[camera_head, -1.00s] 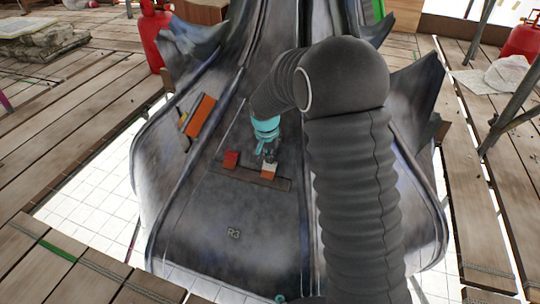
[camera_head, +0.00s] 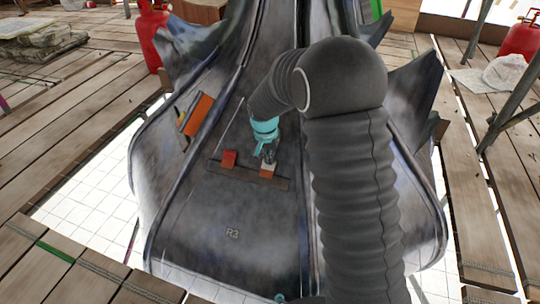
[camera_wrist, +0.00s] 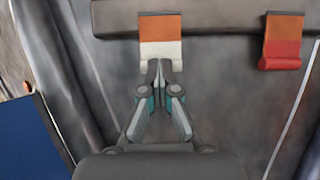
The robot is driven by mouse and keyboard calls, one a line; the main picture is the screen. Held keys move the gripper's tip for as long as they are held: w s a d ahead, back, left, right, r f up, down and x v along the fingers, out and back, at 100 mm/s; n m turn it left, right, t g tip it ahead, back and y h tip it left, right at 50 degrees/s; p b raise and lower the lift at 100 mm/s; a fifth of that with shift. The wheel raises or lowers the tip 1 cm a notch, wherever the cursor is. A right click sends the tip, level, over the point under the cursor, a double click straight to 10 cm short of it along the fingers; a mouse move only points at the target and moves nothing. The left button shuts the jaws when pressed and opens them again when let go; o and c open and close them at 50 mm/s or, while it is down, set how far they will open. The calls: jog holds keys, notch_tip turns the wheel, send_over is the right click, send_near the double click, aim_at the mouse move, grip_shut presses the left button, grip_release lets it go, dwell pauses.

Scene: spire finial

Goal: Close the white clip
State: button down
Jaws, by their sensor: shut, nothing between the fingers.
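The white clip shows in the wrist view as a white lower part (camera_wrist: 160,52) below an orange part (camera_wrist: 165,27), fixed on a dark bar. It also shows small in the head view (camera_head: 267,167), partly covered by my gripper. My gripper (camera_wrist: 160,68) is shut and empty, its fingertips together at the clip's white edge. I cannot tell whether they touch it. In the head view, my gripper (camera_head: 268,155) is just above the clip. Whether the clip is open or closed is not clear.
A red clip (camera_wrist: 281,54) sits on the same bar (camera_wrist: 215,19), to the right in the wrist view and left in the head view (camera_head: 229,159). An orange panel (camera_head: 198,114) is at upper left on the grey spire surface. Wooden planks surround the spire.

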aim_at(267, 171)
jog(key=shift+s+a, duration=0.15)
jog(key=shift+s, duration=0.2)
notch_tip(267, 171, up, 14)
jog(key=p, duration=0.4)
jog(key=shift+s+a, duration=0.15)
jog(key=shift+s, duration=0.25)
jog(key=s+d+n+g, duration=0.15)
jog(key=s+n, duration=0.25)
jog(key=s, duration=0.5)
jog(key=s+d+r+t+p, duration=0.2)
jog(key=s+d+r, duration=0.3)
jog(key=s+r, duration=0.3)
jog(key=s+d+r+t+p, duration=0.3)
jog(key=s+d+r, duration=0.3)
jog(key=s, duration=0.9)
jog(key=shift+s+r+y, duration=0.15)
jog(key=shift+r+y, duration=0.25)
jog(key=shift+r, duration=0.45)
